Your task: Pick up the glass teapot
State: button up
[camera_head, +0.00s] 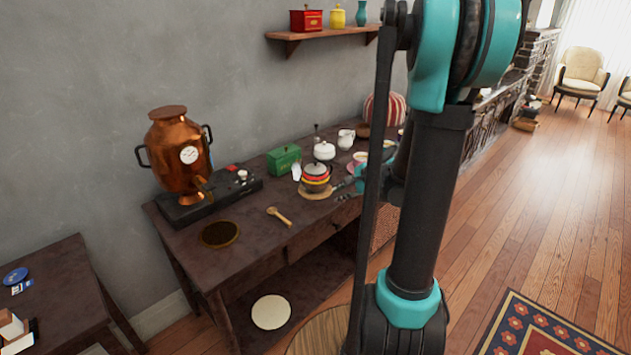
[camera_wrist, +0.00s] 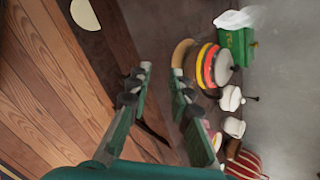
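The fingertips do not appear to touch the pot.
A green box (camera_head: 283,160), a white lidded pot (camera_head: 324,150) and a white jug (camera_head: 346,138) stand behind the pot. A copper samovar (camera_head: 180,150) is at the left. A wooden spoon (camera_head: 279,216) lies in front. The table's front edge is near my gripper.

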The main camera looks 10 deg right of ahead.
jog(key=w+d+m+t+y, duration=0.2)
jog(key=w+d+m, duration=0.4)
jog(key=w+m, duration=0.15)
jog(key=m+t, duration=0.3)
jog(key=m, duration=0.2)
send_near(332, 168)
jog(key=x, duration=1)
jog(key=shift+w+f, duration=0.25)
jog(key=shift+w, duration=0.05)
grip_shut()
